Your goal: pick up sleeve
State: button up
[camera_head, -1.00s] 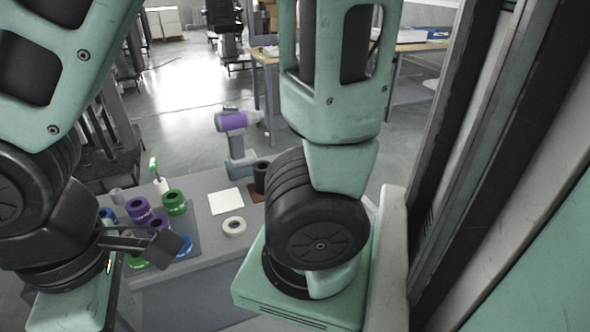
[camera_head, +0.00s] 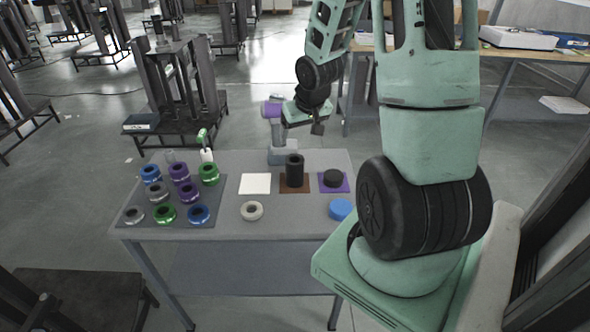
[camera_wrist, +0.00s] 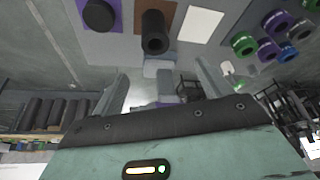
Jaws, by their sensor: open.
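The sleeve is probably the black hollow cylinder (camera_head: 294,170) standing upright on a brown square mat (camera_head: 294,189) towards the back of the grey table. It also shows near the top middle of the wrist view (camera_wrist: 154,32). My gripper (camera_head: 318,128) is raised beyond the table's far edge, behind the cylinder. In the wrist view its two fingers (camera_wrist: 160,88) are spread apart with nothing between them. The cylinder lies ahead of the fingers, apart from them.
A black disc (camera_head: 333,178) on a purple mat is right of the cylinder. A white square (camera_head: 255,184) and pale ring (camera_head: 251,211) are left. Several coloured rings stand on a grey mat (camera_head: 133,214). A purple-and-grey tool (camera_head: 278,147) stands at the back edge. A blue disc (camera_head: 341,209) is front right.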

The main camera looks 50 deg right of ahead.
jog(key=x, duration=0.8)
jog(key=d+x, duration=0.1)
jog(key=x, duration=0.3)
jog(key=shift+s+d+f, duration=0.1)
jog(key=shift+s, duration=0.05)
jog(key=shift+p+x, duration=1.15)
jog(key=shift+x, duration=1.55)
jog(key=c, duration=1.6)
notch_tip(320, 180, up, 10)
jog(key=b, duration=0.2)
notch_tip(320, 180, up, 6)
jog(key=p, duration=0.5)
send_over(297, 155)
jog(key=a, duration=0.2)
jog(key=shift+d, duration=0.15)
